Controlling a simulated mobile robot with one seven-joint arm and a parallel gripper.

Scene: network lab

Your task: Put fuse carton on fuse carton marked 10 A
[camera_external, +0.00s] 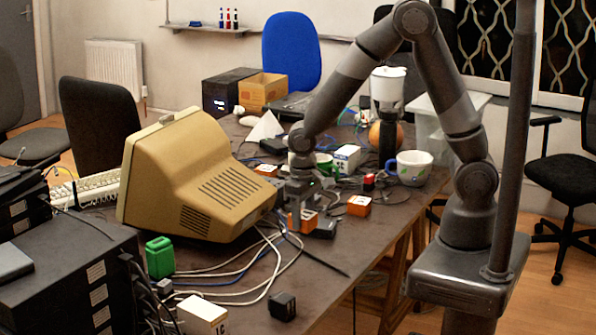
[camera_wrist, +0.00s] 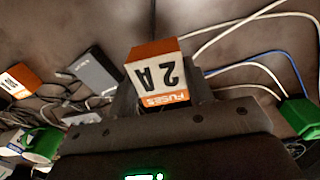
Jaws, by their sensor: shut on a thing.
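My gripper (camera_external: 297,215) is shut on an orange and white fuse carton (camera_external: 309,219), low over the table in front of the beige monitor. In the wrist view this carton (camera_wrist: 157,75) sits between my fingers and its label reads "2 A" and "FUSES", upside down. Another orange and white fuse carton (camera_external: 358,205) stands on the table to the right of my gripper. In the wrist view a carton (camera_wrist: 20,80) lies at the left edge, its marking too small to read. A further orange carton (camera_external: 266,170) is behind my gripper, partly hidden.
A dark box (camera_external: 322,228) lies close beside the held carton. The monitor (camera_external: 195,180) stands to the left. A green object (camera_external: 160,257), cables and a small black block (camera_external: 282,306) are nearer the front. White cartons (camera_external: 347,157) stand about.

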